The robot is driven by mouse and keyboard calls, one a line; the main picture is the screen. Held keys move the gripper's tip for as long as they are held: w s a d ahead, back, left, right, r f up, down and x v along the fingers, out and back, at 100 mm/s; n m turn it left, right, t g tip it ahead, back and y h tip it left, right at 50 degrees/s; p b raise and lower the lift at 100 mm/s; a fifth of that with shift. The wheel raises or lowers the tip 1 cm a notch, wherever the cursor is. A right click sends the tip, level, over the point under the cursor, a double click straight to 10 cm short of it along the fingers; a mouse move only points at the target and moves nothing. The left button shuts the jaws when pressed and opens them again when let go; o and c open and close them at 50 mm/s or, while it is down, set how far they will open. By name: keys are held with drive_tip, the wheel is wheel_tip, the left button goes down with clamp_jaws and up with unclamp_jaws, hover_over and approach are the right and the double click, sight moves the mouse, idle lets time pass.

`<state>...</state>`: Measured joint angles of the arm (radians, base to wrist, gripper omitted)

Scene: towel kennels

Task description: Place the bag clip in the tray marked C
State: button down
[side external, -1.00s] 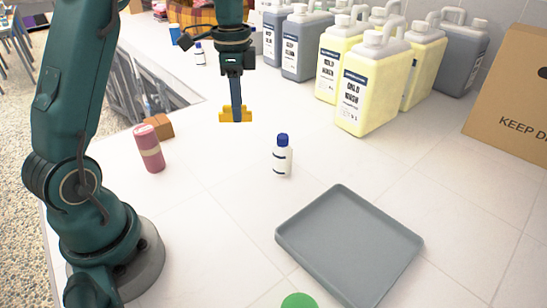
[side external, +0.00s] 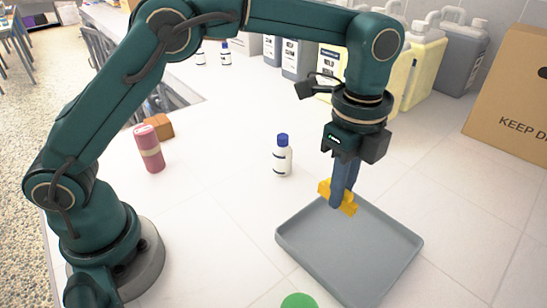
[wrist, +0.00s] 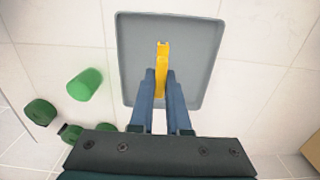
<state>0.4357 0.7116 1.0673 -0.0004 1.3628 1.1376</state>
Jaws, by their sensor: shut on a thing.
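The bag clip (side external: 338,197) is yellow and held between the blue fingers of my gripper (side external: 342,203). My gripper is shut on it, above the far part of a grey tray (side external: 350,250). In the wrist view the clip (wrist: 162,65) sticks out past my fingertips (wrist: 162,88), with the tray (wrist: 205,35) behind it. The clip looks raised above the tray floor, but the exact gap is hard to tell. The tray is otherwise empty. No letter C shows on the tray in either view.
A white bottle with a blue cap (side external: 282,156) stands left of the tray. A pink cylinder (side external: 149,148) and an orange-brown block (side external: 159,126) are further left. Green objects (wrist: 85,84) lie beside the tray. Large jugs (side external: 425,62) and a cardboard box (side external: 512,95) stand behind.

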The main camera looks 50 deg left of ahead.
hover_over(360, 273)
wheel_tip(360, 273, down, 5)
drive_tip(key=shift+r, duration=0.1)
drive_tip(key=shift+f, duration=1.95)
drive_tip(key=shift+f, duration=0.1)
drive_tip(key=c, duration=0.9)
unclamp_jaws()
